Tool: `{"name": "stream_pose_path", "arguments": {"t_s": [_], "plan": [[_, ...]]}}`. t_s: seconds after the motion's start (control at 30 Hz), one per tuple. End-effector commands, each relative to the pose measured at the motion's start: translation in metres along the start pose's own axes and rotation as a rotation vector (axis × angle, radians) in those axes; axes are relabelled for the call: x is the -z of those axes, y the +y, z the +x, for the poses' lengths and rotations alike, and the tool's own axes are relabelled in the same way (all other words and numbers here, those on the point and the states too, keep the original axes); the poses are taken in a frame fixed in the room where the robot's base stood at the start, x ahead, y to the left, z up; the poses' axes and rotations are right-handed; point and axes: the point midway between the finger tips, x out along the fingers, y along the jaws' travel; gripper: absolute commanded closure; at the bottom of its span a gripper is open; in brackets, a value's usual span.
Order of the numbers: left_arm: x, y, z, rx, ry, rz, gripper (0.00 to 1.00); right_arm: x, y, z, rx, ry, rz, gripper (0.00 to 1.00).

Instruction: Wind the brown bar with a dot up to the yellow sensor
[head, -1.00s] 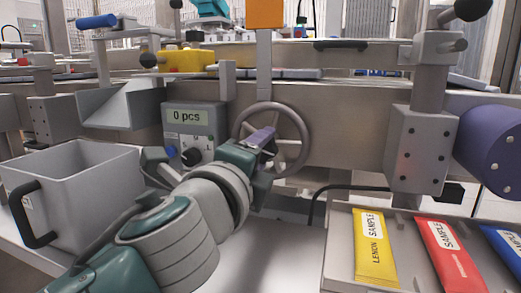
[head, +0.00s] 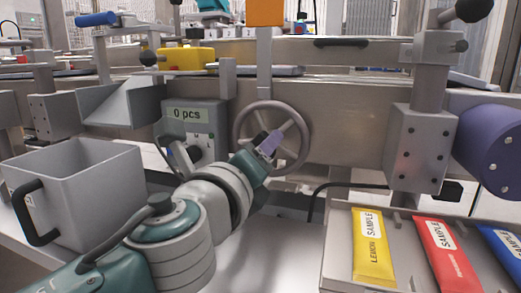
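A grey-brown handwheel (head: 303,154) is mounted on the front of the machine, below an upright post. My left gripper (head: 275,139) is in front of the wheel's middle, its purple-tipped end overlapping the hub and spokes. Whether its fingers are closed on the wheel is hidden at this angle. A yellow block (head: 187,59) sits on the machine at upper left; I cannot tell if it is the sensor. I cannot make out a brown bar with a dot. My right gripper is not in view.
A grey counter box (head: 188,115) reading "0 pcs" stands left of the wheel. A grey handled bin (head: 85,165) is at left. Yellow (head: 372,248), red (head: 444,255) and blue sample sachets lie in a tray at right. An orange block (head: 265,12) tops the post.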

Motion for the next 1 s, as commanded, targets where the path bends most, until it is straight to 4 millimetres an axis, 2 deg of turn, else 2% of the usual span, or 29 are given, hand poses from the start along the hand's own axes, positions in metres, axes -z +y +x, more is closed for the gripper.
{"name": "stream_pose_path", "arguments": {"t_s": [0.33, 0.37, 0.6, 0.87, 1.0], "plan": [[0.000, 0.000, 0.000, -0.001, 0.000, 0.002, 1.00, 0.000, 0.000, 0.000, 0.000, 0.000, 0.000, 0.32], [0.000, 0.000, 0.000, -0.001, 0.000, 0.001, 0.44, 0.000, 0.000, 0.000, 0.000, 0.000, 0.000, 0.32], [0.000, 0.000, 0.000, 0.000, 0.000, 0.001, 0.17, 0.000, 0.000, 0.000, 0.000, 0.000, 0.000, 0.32], [0.000, 0.000, -0.001, 0.000, 0.000, 0.000, 0.16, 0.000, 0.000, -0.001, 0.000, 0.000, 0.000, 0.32], [-0.001, -0.001, -0.012, -0.001, 0.001, 0.000, 0.16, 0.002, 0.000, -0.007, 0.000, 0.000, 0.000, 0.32]]}}
